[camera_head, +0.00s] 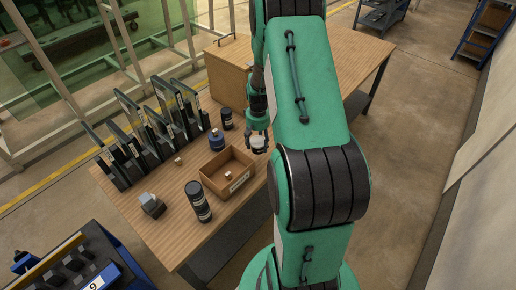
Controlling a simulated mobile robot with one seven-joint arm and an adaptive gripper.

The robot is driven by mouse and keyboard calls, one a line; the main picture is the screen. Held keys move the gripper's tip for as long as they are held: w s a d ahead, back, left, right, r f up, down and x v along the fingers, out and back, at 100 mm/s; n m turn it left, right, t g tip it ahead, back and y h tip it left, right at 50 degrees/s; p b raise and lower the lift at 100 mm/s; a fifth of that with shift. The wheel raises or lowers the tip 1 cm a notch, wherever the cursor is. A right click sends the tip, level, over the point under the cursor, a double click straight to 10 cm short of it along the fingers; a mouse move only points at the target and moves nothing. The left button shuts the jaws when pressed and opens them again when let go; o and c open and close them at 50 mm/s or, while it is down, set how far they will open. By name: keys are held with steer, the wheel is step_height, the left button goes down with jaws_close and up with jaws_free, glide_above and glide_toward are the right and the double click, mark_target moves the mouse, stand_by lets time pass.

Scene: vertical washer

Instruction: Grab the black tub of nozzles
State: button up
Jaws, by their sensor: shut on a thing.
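My gripper (257,138) is at the right side of the wooden table, beyond and to the right of the wooden box. It is shut on a small round tub (259,145) with a pale top and a dark side. This looks like the black tub of nozzles, but it is small and partly hidden by the fingers. I cannot tell whether it touches the table. A dark cylinder (227,119) and a blue can (216,141) stand to the left of my gripper. A taller black cylinder with a pale label (198,202) stands nearer the front.
The open wooden box (212,185) holds a small pale item. A grey block (151,204) and a small tan piece (178,161) lie left. Upright dark racks (150,125) line the left edge. A large wooden case (226,70) stands at the back. My arm hides the table's middle.

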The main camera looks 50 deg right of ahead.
mark_target(258, 141)
steer(key=shift+r, duration=1.9)
